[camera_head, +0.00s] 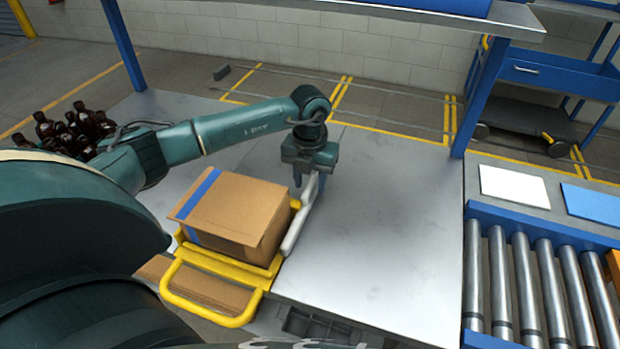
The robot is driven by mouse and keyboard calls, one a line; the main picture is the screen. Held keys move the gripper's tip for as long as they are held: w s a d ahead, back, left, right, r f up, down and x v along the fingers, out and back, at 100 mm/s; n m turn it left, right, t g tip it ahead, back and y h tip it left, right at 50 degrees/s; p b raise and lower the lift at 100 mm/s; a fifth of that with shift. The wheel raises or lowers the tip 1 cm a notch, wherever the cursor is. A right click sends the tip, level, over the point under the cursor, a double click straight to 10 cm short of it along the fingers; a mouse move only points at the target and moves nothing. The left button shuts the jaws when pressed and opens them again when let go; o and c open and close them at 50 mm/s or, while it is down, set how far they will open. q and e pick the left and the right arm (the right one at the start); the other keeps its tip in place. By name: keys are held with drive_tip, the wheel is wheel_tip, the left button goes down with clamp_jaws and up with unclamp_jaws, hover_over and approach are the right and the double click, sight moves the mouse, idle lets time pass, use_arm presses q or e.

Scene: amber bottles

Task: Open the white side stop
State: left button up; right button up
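The white side stop (297,222) is a slim bar along the right side of a yellow-framed holder (222,265). It slants up and to the right, its far end standing away from the cardboard box (235,208). My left gripper (310,183) points down at that far end, with one dark finger on each side of the bar. I cannot tell whether the fingers press on it. The box, with blue tape, sits in the holder. My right gripper is not in view.
The grey metal table (390,235) is clear to the right of the stop. A roller conveyor (535,275) stands at the right. Amber bottles (75,125) cluster at the left behind my arm. A blue shelf post (482,95) rises at the table's back right.

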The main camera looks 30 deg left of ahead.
use_arm(q)
drive_tip(key=shift+c, duration=0.3)
clamp_jaws()
